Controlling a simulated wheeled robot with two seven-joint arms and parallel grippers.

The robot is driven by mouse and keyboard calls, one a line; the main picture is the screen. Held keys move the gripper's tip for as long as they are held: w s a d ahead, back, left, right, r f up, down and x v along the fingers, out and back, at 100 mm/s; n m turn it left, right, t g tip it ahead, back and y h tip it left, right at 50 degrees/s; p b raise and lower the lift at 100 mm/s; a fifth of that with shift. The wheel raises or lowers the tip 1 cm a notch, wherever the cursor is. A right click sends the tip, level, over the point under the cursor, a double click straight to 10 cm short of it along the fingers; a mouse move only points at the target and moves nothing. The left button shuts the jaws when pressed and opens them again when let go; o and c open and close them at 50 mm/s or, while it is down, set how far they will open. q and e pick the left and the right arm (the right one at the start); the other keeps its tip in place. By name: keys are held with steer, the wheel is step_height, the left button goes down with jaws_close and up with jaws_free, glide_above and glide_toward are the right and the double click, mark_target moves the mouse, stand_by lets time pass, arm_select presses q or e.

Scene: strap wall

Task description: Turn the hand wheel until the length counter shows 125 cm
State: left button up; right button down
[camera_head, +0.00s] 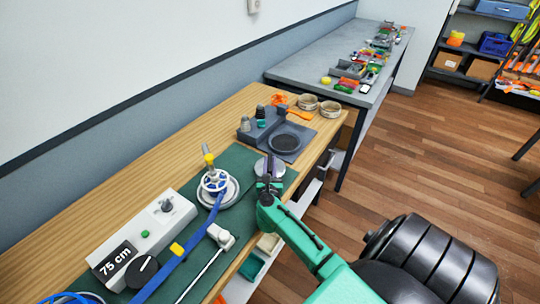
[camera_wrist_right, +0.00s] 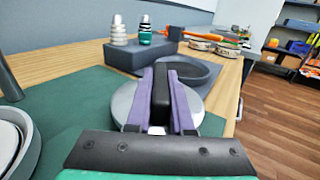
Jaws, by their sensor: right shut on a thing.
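The length counter (camera_head: 115,258) on a white box reads 75 cm. A blue strap (camera_head: 180,258) runs from that end of the bench to a blue-and-white spoked wheel (camera_head: 214,181) on a round light base; a yellow-tipped grey post rises beside it. My right gripper (camera_head: 268,178) is at a round grey disc (camera_head: 278,165) on the green mat. In the right wrist view its purple fingers (camera_wrist_right: 161,100) are shut on a black upright piece (camera_wrist_right: 161,92) over that disc (camera_wrist_right: 122,102). I cannot tell whether the disc is the hand wheel's base. My left gripper is not in view.
A dark grey tray (camera_head: 307,143) with a round recess and small bottles stands beyond the disc. Tape rolls (camera_head: 330,108) and orange items sit behind it. The wall borders the bench's left side; floor (camera_head: 440,140) lies open to the right.

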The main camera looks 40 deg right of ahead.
steer(key=m+g+h+b, duration=0.3)
steer(key=shift+f+g, duration=0.3)
steer(key=shift+r+m+g+h+b, duration=0.25)
steer(key=shift+m+g+h+b, duration=0.4)
steer(key=shift+g+b, duration=0.3)
steer(key=shift+r, duration=0.1)
steer(key=c, duration=0.8)
jaws_free()
